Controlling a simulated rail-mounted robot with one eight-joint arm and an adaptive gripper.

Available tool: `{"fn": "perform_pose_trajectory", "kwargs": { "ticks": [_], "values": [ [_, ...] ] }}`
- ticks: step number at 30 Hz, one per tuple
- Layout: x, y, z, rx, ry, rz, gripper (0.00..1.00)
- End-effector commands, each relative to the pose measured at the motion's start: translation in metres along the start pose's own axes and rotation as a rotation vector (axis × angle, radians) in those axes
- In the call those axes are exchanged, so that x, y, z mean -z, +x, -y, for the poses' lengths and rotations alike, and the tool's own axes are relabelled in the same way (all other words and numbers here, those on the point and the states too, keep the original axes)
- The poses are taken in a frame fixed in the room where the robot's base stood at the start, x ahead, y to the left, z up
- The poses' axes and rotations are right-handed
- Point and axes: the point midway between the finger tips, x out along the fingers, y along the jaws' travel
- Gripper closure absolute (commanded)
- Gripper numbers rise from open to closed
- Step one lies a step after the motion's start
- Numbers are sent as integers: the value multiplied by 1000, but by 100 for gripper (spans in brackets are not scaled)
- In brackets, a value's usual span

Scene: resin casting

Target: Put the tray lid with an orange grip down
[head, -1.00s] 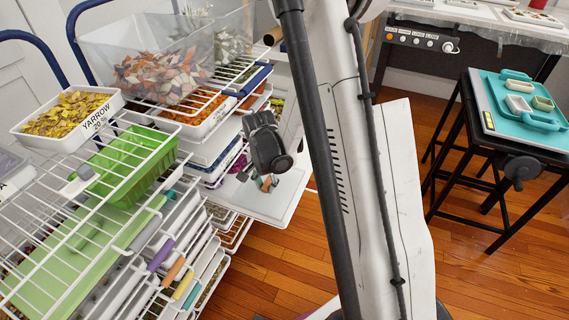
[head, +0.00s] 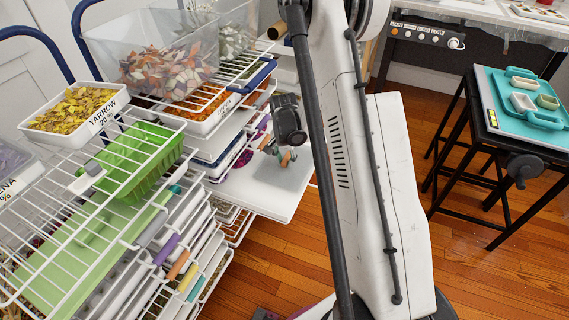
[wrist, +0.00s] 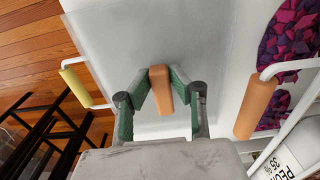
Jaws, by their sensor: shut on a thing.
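In the wrist view, my gripper (wrist: 160,98) is shut on the orange grip (wrist: 158,78) of the tray lid. The lid seems to be the pale, flat panel (wrist: 120,45) around that grip; its outline is hard to tell from the white surface under it. In the head view, my gripper (head: 277,152) is at the right side of the rack, above a white panel (head: 262,193) that juts out. Whether the lid touches what lies below cannot be told.
A second orange grip (wrist: 256,107) and purple petals (wrist: 290,45) are at right in the wrist view, a yellow grip (wrist: 75,87) at left. The wire rack (head: 75,215) holds a yarrow tray (head: 75,112) and a green basket (head: 140,160). A black stand (head: 485,150) is at right.

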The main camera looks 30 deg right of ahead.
Motion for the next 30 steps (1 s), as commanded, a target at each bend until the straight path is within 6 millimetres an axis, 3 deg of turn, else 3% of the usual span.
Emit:
{"fn": "perform_pose_trajectory", "kwargs": {
  "ticks": [2, 12, 13, 17, 26, 30],
  "values": [
    [0, 8, 0, 0, 1, 0, 100],
    [0, 10, 0, 0, 1, 0, 100],
    [0, 9, 0, 0, 1, 0, 77],
    [0, 8, 0, 0, 1, 0, 62],
    [0, 6, 0, 0, 1, 0, 62],
    [0, -8, 0, 0, 1, 0, 62]
  ]
}}
